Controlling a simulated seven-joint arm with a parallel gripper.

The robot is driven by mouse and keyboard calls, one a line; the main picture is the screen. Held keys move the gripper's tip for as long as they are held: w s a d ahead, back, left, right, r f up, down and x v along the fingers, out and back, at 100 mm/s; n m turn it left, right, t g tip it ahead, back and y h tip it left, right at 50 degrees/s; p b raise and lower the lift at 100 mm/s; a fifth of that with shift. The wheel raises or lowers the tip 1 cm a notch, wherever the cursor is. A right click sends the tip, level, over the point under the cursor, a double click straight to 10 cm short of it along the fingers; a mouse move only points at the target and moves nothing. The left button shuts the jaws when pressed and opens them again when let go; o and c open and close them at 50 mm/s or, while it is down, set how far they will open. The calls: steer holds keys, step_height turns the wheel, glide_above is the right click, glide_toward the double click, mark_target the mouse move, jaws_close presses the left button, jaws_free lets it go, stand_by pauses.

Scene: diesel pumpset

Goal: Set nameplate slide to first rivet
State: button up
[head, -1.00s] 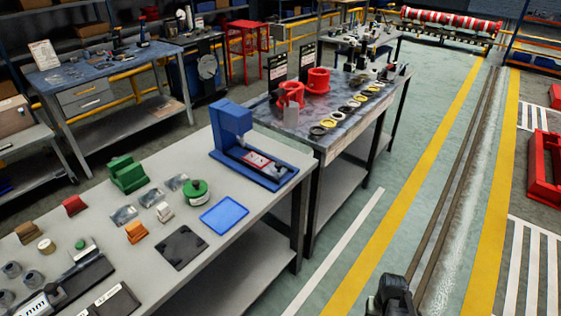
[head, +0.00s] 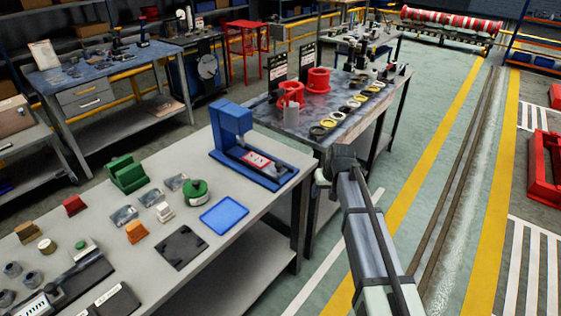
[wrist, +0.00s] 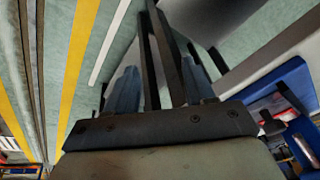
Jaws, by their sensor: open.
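The blue riveting press (head: 232,122) stands at the far right end of the near bench. On its long blue base (head: 275,178) lies a slide with a red-and-white nameplate (head: 257,160), just right of the press column. My gripper (head: 322,180) is off the bench's right end, to the right of the press base and apart from it. In the wrist view my gripper (wrist: 160,75) shows two bluish fingers spread apart with nothing held between them. Part of the blue press (wrist: 290,80) shows at the right edge there. The rivets are too small to make out.
The near bench (head: 185,215) also holds a blue tray (head: 224,215), a black mat (head: 181,250), a green spool (head: 196,191) and several small parts. A second bench (head: 300,125) with red fittings and rings stands behind. The aisle to the right is open floor.

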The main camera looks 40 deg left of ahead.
mark_target(279, 163)
steer(key=w+a+r+n+g+y, duration=0.15)
steer(key=a+r+n, duration=0.25)
steer(key=a+r, duration=0.45)
steer(key=w+a+r+n+g, duration=0.1)
steer(key=w+a+r+n, duration=0.3)
steer(key=r, duration=0.7)
steer(key=s+a+f+n, duration=0.1)
steer(key=s+f+n, duration=0.1)
steer(key=f+n, duration=0.1)
steer(key=s+a+f+n+g+h, duration=0.1)
steer(key=s+f+n, duration=0.2)
steer(key=f, duration=0.2)
steer(key=s+a+f+n+g, duration=0.1)
steer(key=s+a+f+n, duration=0.1)
steer(key=s+f+n, duration=0.1)
steer(key=shift+s+f+n, duration=0.1)
steer(key=shift+f+n, duration=0.5)
steer(key=shift+f, duration=0.15)
jaws_close()
steer(key=shift+a, duration=0.1)
